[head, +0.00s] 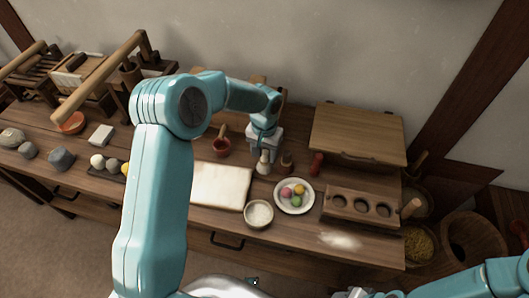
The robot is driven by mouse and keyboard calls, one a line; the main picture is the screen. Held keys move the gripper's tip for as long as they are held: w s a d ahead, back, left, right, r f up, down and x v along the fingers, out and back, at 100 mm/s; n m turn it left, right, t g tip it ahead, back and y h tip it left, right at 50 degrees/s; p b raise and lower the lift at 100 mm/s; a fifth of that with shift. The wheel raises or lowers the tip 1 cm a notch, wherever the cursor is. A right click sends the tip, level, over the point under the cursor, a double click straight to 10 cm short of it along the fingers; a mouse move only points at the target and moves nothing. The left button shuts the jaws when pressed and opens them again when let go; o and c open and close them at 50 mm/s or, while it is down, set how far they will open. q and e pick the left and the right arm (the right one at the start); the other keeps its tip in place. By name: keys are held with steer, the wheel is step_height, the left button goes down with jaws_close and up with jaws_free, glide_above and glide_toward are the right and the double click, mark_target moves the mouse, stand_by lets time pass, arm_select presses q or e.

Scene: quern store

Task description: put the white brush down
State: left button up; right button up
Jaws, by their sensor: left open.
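My left gripper (263,151) is at the back of the workbench, pointing down, with its jaws open. A small white brush (263,163) stands directly below the jaws, its pale lower part showing on the bench top. Its upper part is hidden by the gripper, so I cannot tell whether the fingers still touch it. My right arm shows only as links in the lower right corner; its gripper is out of the picture.

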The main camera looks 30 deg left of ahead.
arm_select(q)
step_height(320, 180, up, 11)
steer(key=shift+r, duration=0.15)
stand_by(0.4)
